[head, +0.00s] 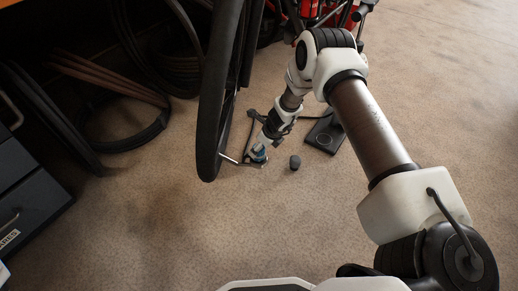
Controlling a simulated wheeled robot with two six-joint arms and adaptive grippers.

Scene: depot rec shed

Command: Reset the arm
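My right arm comes in from the right and reaches down and away. Its gripper (260,150) is low near the floor, just right of a black bicycle wheel (212,110). A small blue patch shows at the fingertips; I cannot tell whether it is part of the gripper or a held thing. The fingers are too small to tell open from shut. A thin metal rod (230,159) shows between the wheel and the fingertips; whether they touch is unclear. My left gripper is not in view.
A black flat device (325,134) and a small dark rounded object (295,162) are right of the gripper. Tyres (125,135) lie at left, by a dark drawer cabinet (28,190). Red machinery stands behind the arm. The front carpet (190,235) is clear.

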